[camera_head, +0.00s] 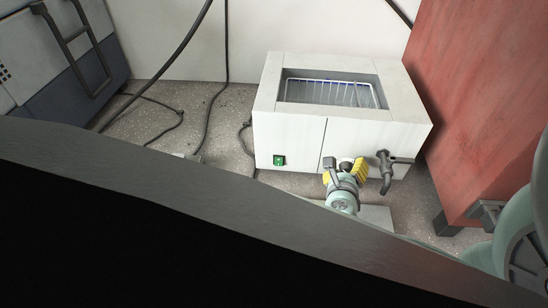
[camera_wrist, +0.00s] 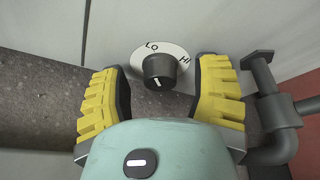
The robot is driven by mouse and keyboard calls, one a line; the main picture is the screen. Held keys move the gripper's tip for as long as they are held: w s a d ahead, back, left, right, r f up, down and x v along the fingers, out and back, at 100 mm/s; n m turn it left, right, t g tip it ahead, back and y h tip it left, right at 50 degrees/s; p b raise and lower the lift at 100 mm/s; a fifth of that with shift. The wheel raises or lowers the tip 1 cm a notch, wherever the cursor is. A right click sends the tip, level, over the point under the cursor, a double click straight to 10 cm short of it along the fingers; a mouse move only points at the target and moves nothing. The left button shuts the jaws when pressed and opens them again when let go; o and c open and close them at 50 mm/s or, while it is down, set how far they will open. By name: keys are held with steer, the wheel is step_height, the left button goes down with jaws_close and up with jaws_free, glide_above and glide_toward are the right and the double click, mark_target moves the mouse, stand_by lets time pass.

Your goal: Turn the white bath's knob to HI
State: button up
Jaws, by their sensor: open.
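LO is printed at the upper left of the plate and HI at the right. A white mark on the knob's face points toward the bottom of the picture, at neither word. My gripper (camera_head: 345,169) is open at the bath's front. Its yellow-backed fingers (camera_wrist: 161,80) lie either side of the knob, apparently with gaps. In the head view my gripper largely hides the knob.
A dark tap (camera_wrist: 272,115) juts out just right of my gripper; it also shows in the head view (camera_head: 387,170). A green switch (camera_head: 280,160) is on the bath's front left. A red cabinet (camera_head: 490,100) stands close on the right. Cables (camera_head: 210,110) lie to the left.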

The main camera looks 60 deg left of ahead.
jaws_close()
stand_by(0.5)
